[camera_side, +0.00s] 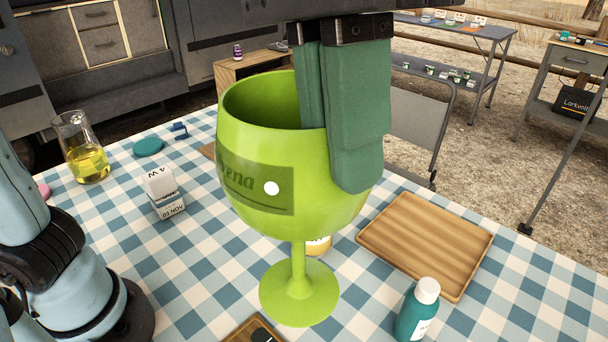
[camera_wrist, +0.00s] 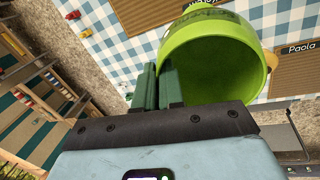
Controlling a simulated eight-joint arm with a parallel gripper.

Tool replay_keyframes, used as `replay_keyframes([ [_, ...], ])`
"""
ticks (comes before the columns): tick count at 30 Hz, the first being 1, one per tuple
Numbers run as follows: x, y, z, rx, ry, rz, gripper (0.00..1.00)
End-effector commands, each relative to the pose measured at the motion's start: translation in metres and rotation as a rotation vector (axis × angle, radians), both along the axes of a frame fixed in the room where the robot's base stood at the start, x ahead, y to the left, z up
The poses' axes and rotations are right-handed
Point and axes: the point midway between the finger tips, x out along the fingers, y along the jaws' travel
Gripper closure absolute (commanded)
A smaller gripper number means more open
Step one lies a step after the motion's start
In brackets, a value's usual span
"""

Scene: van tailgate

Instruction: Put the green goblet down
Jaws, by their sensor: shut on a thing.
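The green goblet (camera_side: 262,185) is large and upright in the side view, with a dark label on its bowl. Its round foot (camera_side: 300,293) appears in front of the checked cloth; I cannot tell whether it touches. My gripper (camera_side: 335,120) comes down from above and is shut on the bowl's wall, with one green finger inside the rim and one outside. In the wrist view the goblet (camera_wrist: 212,62) shows its open mouth beside my gripper (camera_wrist: 158,88). The goblet looks empty as far as I can see inside.
The checked table (camera_side: 520,300) holds a wooden board (camera_side: 425,243) at right, a teal bottle (camera_side: 417,311) at front, a white box (camera_side: 165,192) and a glass jug of yellow liquid (camera_side: 83,150) at left. A smaller wooden piece (camera_side: 250,332) lies at the front edge. Something yellow stands behind the stem.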

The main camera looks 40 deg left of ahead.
Motion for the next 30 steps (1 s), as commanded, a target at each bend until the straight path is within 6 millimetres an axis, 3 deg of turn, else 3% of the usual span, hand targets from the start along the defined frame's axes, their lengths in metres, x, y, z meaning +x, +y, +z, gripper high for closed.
replay_keyframes([
  [12, 0.000, 0.001, -0.075, 0.000, 0.000, 0.002, 1.00],
  [19, 0.005, 0.002, -0.095, 0.000, 0.001, 0.004, 1.00],
  [23, 0.023, 0.008, -0.108, 0.000, 0.001, 0.009, 1.00],
  [30, 0.071, 0.023, -0.137, 0.000, 0.001, 0.009, 1.00],
])
